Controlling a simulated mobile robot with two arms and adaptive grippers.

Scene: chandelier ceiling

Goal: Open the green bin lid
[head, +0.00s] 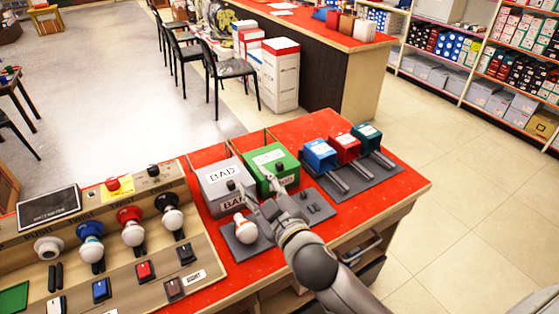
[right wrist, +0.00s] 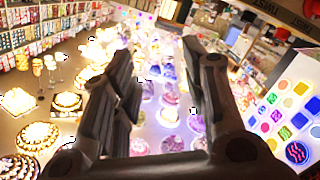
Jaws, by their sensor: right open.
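The green bin (head: 289,159) stands on the red counter, beside the grey bin marked BAD. Its green lid (head: 263,151) has a white label and a dark knob (head: 279,166), and it looks closed. My right gripper (head: 262,189) is in front of the two bins, its fingers spread and pointing toward them. One finger is close to the green bin's front; I cannot tell whether it touches. In the right wrist view the open gripper (right wrist: 165,90) shows nothing between its fingers. My left gripper is not in view.
The grey bin (head: 212,190) is left of the green one. Blue, red and teal boxes (head: 320,155) are to the right. A wooden panel with bulbs and switches (head: 115,240) fills the left.

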